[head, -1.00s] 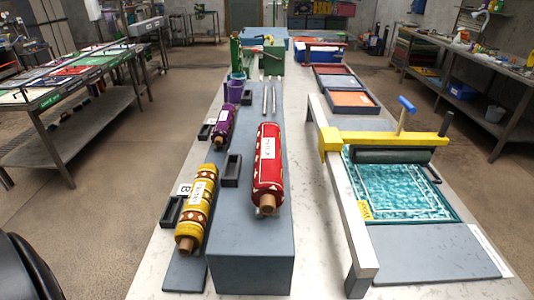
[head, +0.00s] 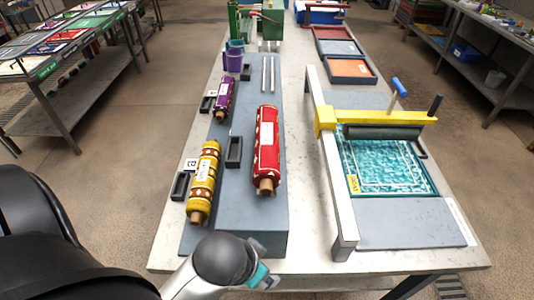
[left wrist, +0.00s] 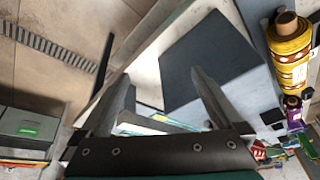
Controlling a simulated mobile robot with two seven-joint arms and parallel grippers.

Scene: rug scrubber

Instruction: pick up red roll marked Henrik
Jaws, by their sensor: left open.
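The red roll (head: 266,148) with white patterning and a white label lies lengthwise on the raised grey block, its brown core end toward me. The label writing is too small to read. My left gripper (head: 262,277) is at the table's near edge, in front of the block and well short of the red roll. In the left wrist view, my left gripper (left wrist: 160,82) has its two fingers spread apart with nothing held between them. A red patch at the lower right there may be the red roll, but I cannot tell. My right gripper is not in view.
A yellow roll (head: 203,182) and a purple roll (head: 223,98) lie left of the red roll. A dark open holder (head: 234,152) stands between. At right is a frame with a yellow crossbar (head: 375,121) over a teal rug (head: 385,165). Metal rods (head: 267,74) lie behind.

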